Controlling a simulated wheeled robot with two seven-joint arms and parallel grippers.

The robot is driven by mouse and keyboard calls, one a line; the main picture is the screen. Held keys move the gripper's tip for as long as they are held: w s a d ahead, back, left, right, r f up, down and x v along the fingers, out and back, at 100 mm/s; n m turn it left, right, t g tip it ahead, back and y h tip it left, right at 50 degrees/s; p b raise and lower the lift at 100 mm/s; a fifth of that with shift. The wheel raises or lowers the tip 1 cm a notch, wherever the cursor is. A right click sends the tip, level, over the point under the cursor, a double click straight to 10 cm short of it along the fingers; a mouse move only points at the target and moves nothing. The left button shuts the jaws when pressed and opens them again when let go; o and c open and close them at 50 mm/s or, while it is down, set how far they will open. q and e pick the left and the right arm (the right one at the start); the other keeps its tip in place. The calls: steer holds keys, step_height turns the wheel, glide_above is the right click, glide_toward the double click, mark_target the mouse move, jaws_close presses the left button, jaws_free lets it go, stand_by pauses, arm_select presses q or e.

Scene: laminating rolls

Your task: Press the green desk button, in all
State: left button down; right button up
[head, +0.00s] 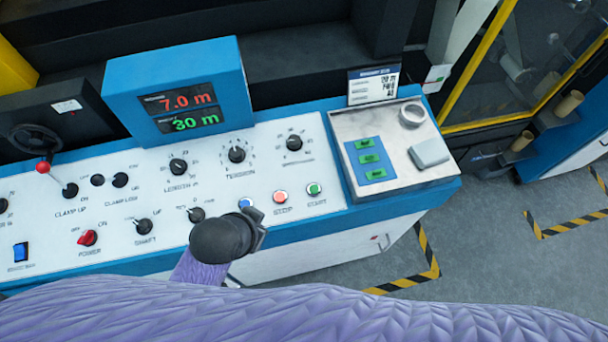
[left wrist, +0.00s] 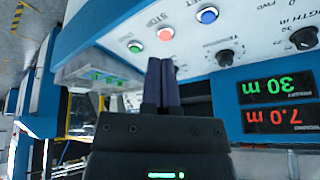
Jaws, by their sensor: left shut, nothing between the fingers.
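The green button (head: 314,189) sits at the right end of the white desk panel, above the word START. In the left wrist view the green button (left wrist: 135,46) appears upside down, left of the red button (left wrist: 165,34). My left gripper (head: 258,228) is in front of the panel's near edge, below and left of the green button and apart from it. In the left wrist view its dark fingers (left wrist: 161,64) are together with nothing between them, just below the red button in the picture. My right gripper is not in view.
A red STOP button (head: 280,197) and a blue button (head: 245,203) sit left of the green one. Knobs and a blue display box (head: 180,90) reading 7.0 m and 30 m stand further back. A metal tray (head: 400,150) with several small items lies to the right.

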arm_select(q)
steer(key=w+d+r+m+t+h, duration=0.2)
steer(key=w+d+m, duration=0.3)
steer(key=w+d, duration=0.1)
steer(key=m+t+h, duration=0.2)
steer(key=m, duration=0.5)
glide_above(314, 189)
steer(key=s, duration=0.2)
step_height(314, 189, down, 2)
steer(key=shift+s+f+p, duration=0.2)
steer(key=shift+s+p, duration=0.05)
steer(key=shift+p, duration=0.15)
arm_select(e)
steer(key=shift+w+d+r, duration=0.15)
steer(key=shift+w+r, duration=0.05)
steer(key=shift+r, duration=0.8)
arm_select(q)
steer(key=shift+f, duration=0.1)
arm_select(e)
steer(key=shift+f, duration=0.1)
